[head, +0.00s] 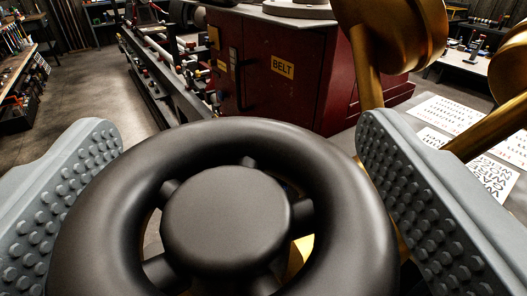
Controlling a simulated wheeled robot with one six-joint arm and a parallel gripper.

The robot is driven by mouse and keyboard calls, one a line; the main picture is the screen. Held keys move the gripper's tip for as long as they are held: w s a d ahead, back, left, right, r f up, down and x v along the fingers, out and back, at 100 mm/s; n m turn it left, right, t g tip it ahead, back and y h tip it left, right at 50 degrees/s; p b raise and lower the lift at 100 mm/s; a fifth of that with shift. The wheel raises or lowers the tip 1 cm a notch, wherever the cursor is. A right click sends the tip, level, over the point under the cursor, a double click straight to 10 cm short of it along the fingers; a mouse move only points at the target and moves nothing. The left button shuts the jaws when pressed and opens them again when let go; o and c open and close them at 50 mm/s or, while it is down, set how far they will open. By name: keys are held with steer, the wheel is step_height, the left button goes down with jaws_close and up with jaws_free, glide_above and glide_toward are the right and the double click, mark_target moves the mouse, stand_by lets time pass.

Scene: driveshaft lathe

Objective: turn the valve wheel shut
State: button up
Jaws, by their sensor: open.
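The valve wheel (284,139) is a thick black ring with a round hub and several short spokes. It fills the lower middle of the head view, and its lower edge is cut off. My gripper (235,165) is open, with one grey studded finger at the left of the wheel and the other at the right. The wheel lies between the fingers. The left finger appears close to the rim; I cannot tell whether either finger touches it.
Brass-coloured pipework (386,40) rises at the right, close to the right finger. A dark red cabinet labelled BELT (262,88) stands behind the wheel, beside a long machine bed (150,75). Printed sheets (455,112) lie at the right. Open floor (85,85) shows at the left.

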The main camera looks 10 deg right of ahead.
stand_by(0.3)
steer(key=s+a, duration=0.3)
steer(key=s, duration=1.4)
steer(key=shift+a, duration=0.15)
steer(key=shift+s+a, duration=0.1)
steer(key=s+a+f+n+y, duration=0.1)
steer(key=s+a+f, duration=0.4)
steer(key=s+a, duration=0.3)
steer(key=s+a+f+n+y, duration=0.1)
steer(key=s+a+f+y, duration=0.1)
steer(key=s+a+f, duration=0.3)
steer(key=s+a, duration=0.4)
steer(key=s, duration=0.2)
steer(key=shift+f, duration=0.3)
steer(key=shift+s+a, duration=0.1)
